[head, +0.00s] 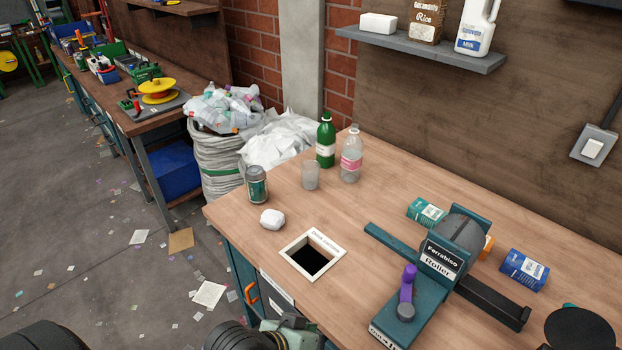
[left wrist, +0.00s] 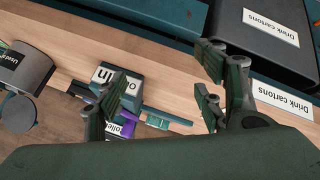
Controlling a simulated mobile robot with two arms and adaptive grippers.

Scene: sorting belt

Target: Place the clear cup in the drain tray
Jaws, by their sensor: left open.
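The clear cup (head: 310,176) stands upright on the wooden bench in the head view. It is left of a clear bottle with a pink label and in front of a green bottle. I cannot make out a drain tray in either view. In the left wrist view my left gripper (left wrist: 160,95) is open, with nothing between its fingers, above the bench's front edge. It is well away from the cup, which does not show in that view. Parts of my arm show at the bottom of the head view. My right gripper is not in view.
A can (head: 257,185), a white lump (head: 272,219), a framed square hole (head: 296,273) and the roller device (head: 418,300) are on the bench. The green bottle (head: 326,142) and labelled bottle (head: 351,157) stand behind. A black drink cartons bin (left wrist: 262,35) shows in the wrist view.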

